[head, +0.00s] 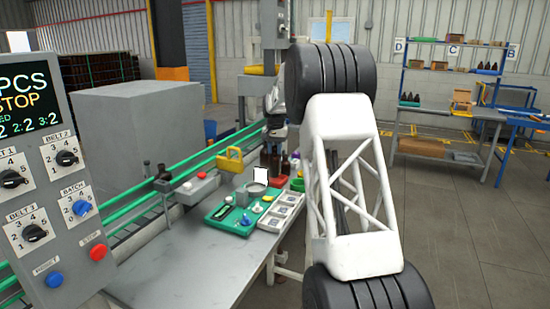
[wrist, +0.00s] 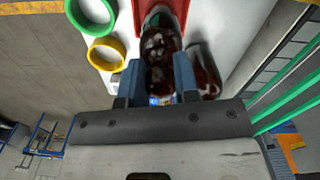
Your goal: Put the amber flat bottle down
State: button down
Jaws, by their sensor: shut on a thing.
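In the wrist view, my gripper (wrist: 157,88) has its two blue fingers on either side of a dark amber bottle (wrist: 158,78) and is shut on it. A bit of a pale and blue label shows low on the bottle. More amber glass (wrist: 158,42) shows just beyond, by a red bin (wrist: 182,10); I cannot tell if it is a separate bottle. Another amber bottle (wrist: 204,72) lies or stands just right of the fingers. In the head view, small dark bottles (head: 275,162) show beside the bench's far end; my arm hides much there, and the held bottle cannot be made out.
A green ring (wrist: 92,12) and a yellow ring (wrist: 105,52) are left of the bottles. In the head view, a green tray (head: 232,222) with small items sits on the grey bench (head: 195,265), whose near part is clear. A control panel (head: 50,180) stands at left.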

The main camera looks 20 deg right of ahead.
aim_at(275, 154)
jog(key=shift+f, duration=1.85)
jog(key=c, duration=0.9)
grip_release()
jog(key=shift+o, duration=0.2)
notch_tip(275, 154, up, 12)
jog(key=shift+r, duration=0.15)
